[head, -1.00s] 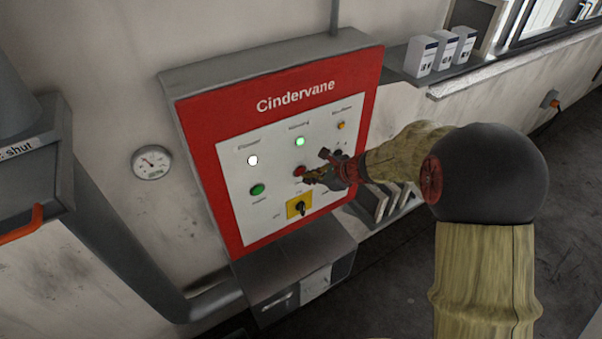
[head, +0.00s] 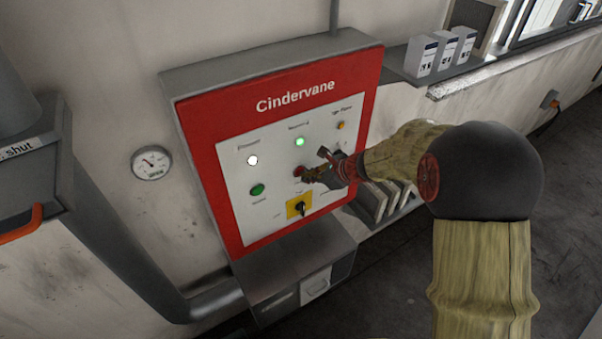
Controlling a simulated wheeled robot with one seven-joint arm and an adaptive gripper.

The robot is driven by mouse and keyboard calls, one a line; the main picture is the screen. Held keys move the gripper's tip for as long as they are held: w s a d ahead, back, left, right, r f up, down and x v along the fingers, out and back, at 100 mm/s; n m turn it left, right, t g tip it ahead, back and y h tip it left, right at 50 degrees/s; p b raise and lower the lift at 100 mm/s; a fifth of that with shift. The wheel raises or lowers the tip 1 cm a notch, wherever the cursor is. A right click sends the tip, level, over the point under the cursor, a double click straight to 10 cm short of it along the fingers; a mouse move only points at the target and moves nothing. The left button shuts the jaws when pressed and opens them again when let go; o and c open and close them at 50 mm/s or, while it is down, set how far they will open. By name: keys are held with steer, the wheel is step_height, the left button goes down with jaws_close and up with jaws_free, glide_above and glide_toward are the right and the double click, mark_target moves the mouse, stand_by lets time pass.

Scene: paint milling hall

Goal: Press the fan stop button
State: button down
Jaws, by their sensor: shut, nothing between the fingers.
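The red Cindervane control panel (head: 294,98) hangs on the wall with a white button plate. A red button (head: 299,171) sits mid-plate, partly covered by my gripper (head: 308,177). My gripper is shut and empty, its fingertips at or just in front of the red button; I cannot tell whether they touch it. A green button (head: 257,190) is to the left. A yellow plate with a black rotary switch (head: 299,207) is below. White (head: 252,160), green (head: 299,142) and amber (head: 341,125) lamps run along the top; the white and green ones look lit. The small labels are unreadable.
A round gauge (head: 152,162) is on the wall at left. A grey duct with an orange handle (head: 35,222) stands at far left. White boxes (head: 421,56) stand on a shelf at upper right. A grey box (head: 290,285) is below the panel.

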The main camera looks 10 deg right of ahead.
stand_by(0.6)
steer(key=shift+s+d+b, duration=0.25)
steer(key=shift+s+b, duration=0.05)
steer(key=shift+s, duration=0.4)
steer(key=s, duration=0.1)
steer(key=s+d, duration=0.1)
steer(key=s, duration=0.1)
steer(key=s+b, duration=0.1)
steer(key=shift+s+d, duration=0.25)
steer(key=shift+s, duration=0.15)
stand_by(0.6)
